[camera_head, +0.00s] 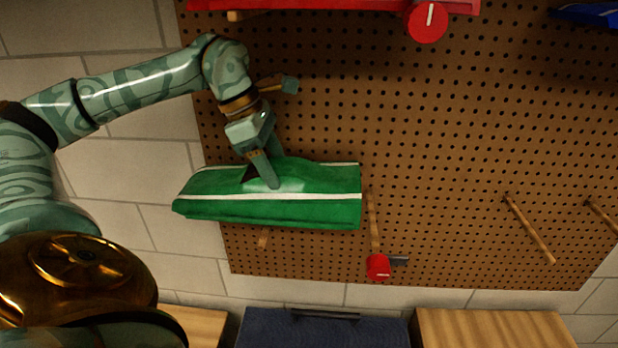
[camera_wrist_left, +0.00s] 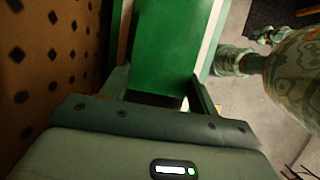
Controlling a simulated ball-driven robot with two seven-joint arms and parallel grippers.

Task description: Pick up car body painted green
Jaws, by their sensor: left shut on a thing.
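The green car body (camera_head: 300,208), with white stripes, is in front of the brown pegboard, its long side running left to right. My left gripper (camera_head: 262,178) comes down on it from above and is shut on its upper part, left of its middle. In the left wrist view the green body (camera_wrist_left: 165,50) fills the space between the two fingers (camera_wrist_left: 160,90). The part of the body behind the fingers is hidden. My right gripper is not in view.
The pegboard (camera_head: 450,150) has wooden pegs (camera_head: 530,228) at right and a peg with a red end (camera_head: 378,266) just below the body's right end. A red body (camera_head: 340,3) hangs above, and a blue one (camera_head: 590,14) at upper right. A dark blue surface (camera_head: 320,330) lies below.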

